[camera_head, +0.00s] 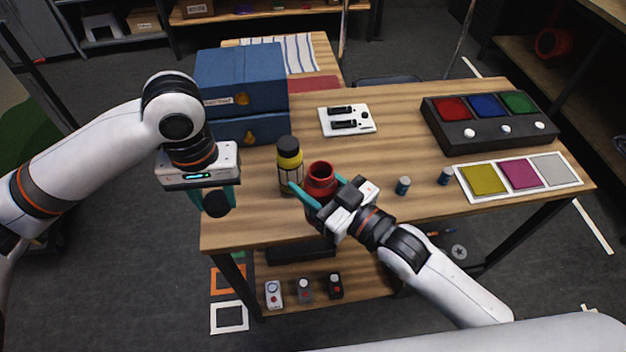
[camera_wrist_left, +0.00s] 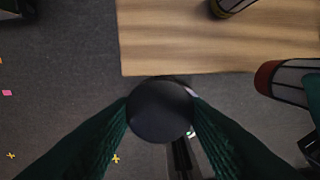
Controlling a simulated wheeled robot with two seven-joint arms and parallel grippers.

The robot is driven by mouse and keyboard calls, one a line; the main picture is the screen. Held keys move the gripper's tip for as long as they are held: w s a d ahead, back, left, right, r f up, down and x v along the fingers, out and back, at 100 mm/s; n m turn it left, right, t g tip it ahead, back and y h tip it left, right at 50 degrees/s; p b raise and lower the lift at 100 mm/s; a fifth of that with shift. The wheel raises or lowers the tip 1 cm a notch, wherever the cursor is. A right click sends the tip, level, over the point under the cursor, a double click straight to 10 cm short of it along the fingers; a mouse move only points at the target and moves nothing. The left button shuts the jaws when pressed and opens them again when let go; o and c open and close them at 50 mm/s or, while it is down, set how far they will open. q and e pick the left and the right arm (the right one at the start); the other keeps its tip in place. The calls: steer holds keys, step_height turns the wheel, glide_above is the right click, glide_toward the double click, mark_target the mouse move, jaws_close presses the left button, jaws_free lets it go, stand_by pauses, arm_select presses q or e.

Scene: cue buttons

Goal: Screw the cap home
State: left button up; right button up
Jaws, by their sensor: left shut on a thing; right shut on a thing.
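My left gripper (camera_head: 215,196) is shut on a round black cap (camera_head: 216,205), held in the air just off the table's front left edge. The cap also shows between the teal fingers in the left wrist view (camera_wrist_left: 160,110). My right gripper (camera_head: 316,187) is shut on a red open-topped jar (camera_head: 320,171), whose dark mouth faces up. The jar's red end shows at the right of the left wrist view (camera_wrist_left: 268,78), with a pale, dark-lined body. The cap is apart from the jar, to its left. The jar's lower part is hidden by my right gripper.
A yellow bottle with a black top (camera_head: 289,163) stands between the two grippers, close to the jar. Blue boxes (camera_head: 240,80) stand behind my left gripper. Two small capped vials (camera_head: 403,186) and a button console (camera_head: 490,125) are to the right on the wooden table (camera_head: 400,150).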

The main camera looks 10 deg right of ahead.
arm_select(q)
steer(key=w+d+r, duration=0.2)
steer(key=d+r, duration=0.4)
steer(key=d, duration=0.3)
glide_toward(322, 162)
steer(key=s, duration=0.2)
steer(key=shift+w+a+f, duration=0.15)
steer(key=shift+f, duration=0.3)
steer(key=shift+f, duration=0.1)
steer(key=shift+f, duration=1.95)
steer(key=shift+f, duration=0.85)
steer(key=shift+f, duration=0.5)
